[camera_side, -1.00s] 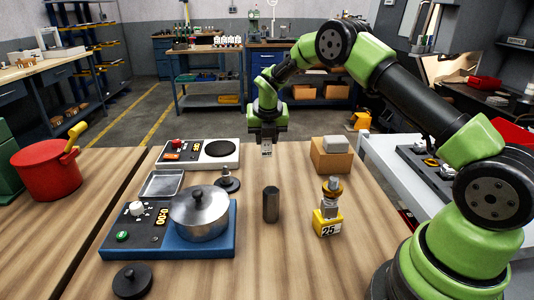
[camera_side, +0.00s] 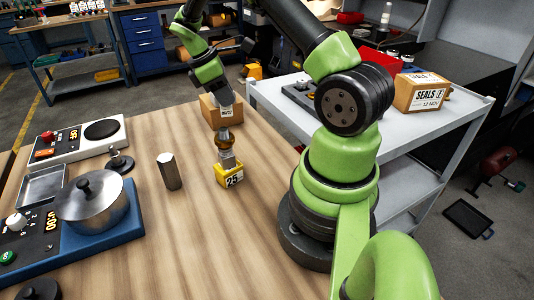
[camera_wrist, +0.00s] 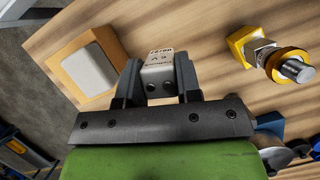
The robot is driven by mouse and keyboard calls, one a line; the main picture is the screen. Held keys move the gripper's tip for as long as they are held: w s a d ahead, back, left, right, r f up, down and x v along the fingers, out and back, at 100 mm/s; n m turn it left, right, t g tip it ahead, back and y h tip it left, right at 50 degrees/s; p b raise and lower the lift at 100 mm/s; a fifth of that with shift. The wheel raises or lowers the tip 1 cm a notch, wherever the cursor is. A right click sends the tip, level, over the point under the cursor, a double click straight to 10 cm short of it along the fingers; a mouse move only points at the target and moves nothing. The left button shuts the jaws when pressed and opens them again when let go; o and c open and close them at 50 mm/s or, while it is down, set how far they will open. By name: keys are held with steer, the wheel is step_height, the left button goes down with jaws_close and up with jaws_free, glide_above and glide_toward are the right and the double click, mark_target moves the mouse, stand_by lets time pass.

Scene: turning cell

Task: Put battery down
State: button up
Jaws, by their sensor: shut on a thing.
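The battery (camera_wrist: 158,67) is a pale grey block with printed marks, including "6 V", and dark dots on its near end. My gripper (camera_wrist: 157,80) is shut on it, with a jaw on each side, in the wrist view. In the side view my gripper (camera_side: 224,98) points down at the cardboard box, with the battery (camera_side: 226,113) at its tip overlapping the box. Whether the battery touches anything below is not clear.
The cardboard box (camera_side: 208,117) has a grey pad (camera_wrist: 92,69) on top. A yellow block marked 25 (camera_side: 232,176) with a metal and brass stack stands close in front. A dark hexagonal bar (camera_side: 169,172) and a pot (camera_side: 92,200) stand left. Bare wood lies at the front.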

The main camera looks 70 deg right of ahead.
steer(key=s+a+r+m+y, duration=0.1)
steer(key=s+m+y, duration=0.4)
steer(key=s+m, duration=0.75)
steer(key=f, duration=0.3)
steer(key=w+f+m, duration=0.1)
steer(key=f, duration=0.2)
steer(key=f+m, duration=0.1)
steer(key=f, duration=0.2)
steer(key=shift+w+a+f+m+t, duration=0.2)
steer(key=shift+a+f+m+t, duration=0.1)
steer(key=shift+f+t, duration=0.1)
steer(key=o, duration=1)
steer(key=shift+f, duration=0.15)
steer(key=shift+c, duration=0.2)
